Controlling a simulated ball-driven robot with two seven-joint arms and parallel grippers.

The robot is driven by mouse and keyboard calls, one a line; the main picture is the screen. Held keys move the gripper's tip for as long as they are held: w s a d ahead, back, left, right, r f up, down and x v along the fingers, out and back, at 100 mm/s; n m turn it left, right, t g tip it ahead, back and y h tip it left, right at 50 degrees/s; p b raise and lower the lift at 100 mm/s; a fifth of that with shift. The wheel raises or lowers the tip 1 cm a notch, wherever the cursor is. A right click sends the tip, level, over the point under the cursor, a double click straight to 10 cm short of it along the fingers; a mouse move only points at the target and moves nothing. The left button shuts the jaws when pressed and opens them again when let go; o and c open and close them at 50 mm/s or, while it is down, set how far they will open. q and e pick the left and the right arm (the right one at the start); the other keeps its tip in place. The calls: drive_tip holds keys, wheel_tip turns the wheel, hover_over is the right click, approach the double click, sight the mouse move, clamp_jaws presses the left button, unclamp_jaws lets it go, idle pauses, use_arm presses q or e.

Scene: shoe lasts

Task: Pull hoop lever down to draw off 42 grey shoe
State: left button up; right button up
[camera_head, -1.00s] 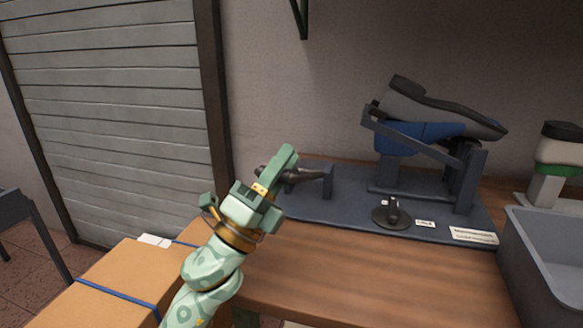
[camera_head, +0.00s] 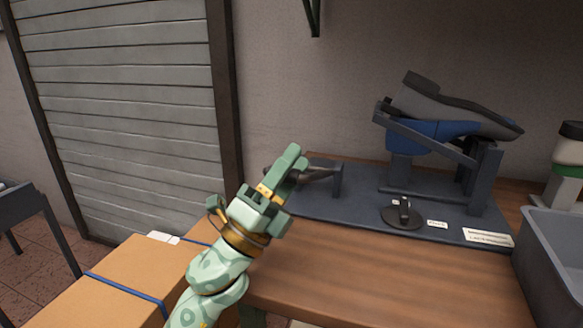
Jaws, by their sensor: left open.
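The grey shoe (camera_head: 424,100) sits sole-up and tilted on a blue last (camera_head: 433,135), on a dark stand at the back right of the bench. A dark hoop bar (camera_head: 425,131) slopes across the stand in front of the last. My left gripper (camera_head: 258,192) is open and empty, left of the stand, over the bench's left edge. It partly covers a dark horn-shaped tool (camera_head: 318,172) on the mat; I cannot tell whether they touch. My right gripper is not in view.
A round black piece (camera_head: 403,214) and white labels (camera_head: 487,238) lie on the dark mat (camera_head: 350,205). A grey bin (camera_head: 555,255) stands at the right. A cardboard box (camera_head: 130,285) is at the lower left. The wooden bench front (camera_head: 380,280) is clear.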

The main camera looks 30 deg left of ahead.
use_arm(q)
drive_tip(key=shift+s+f, duration=0.25)
drive_tip(key=shift+f, duration=0.1)
drive_tip(key=b+v, duration=0.1)
drive_tip(key=v, duration=0.5)
drive_tip(key=shift+s+a+f, duration=0.15)
drive_tip(key=shift+s+f, duration=0.05)
drive_tip(key=shift+s, duration=0.1)
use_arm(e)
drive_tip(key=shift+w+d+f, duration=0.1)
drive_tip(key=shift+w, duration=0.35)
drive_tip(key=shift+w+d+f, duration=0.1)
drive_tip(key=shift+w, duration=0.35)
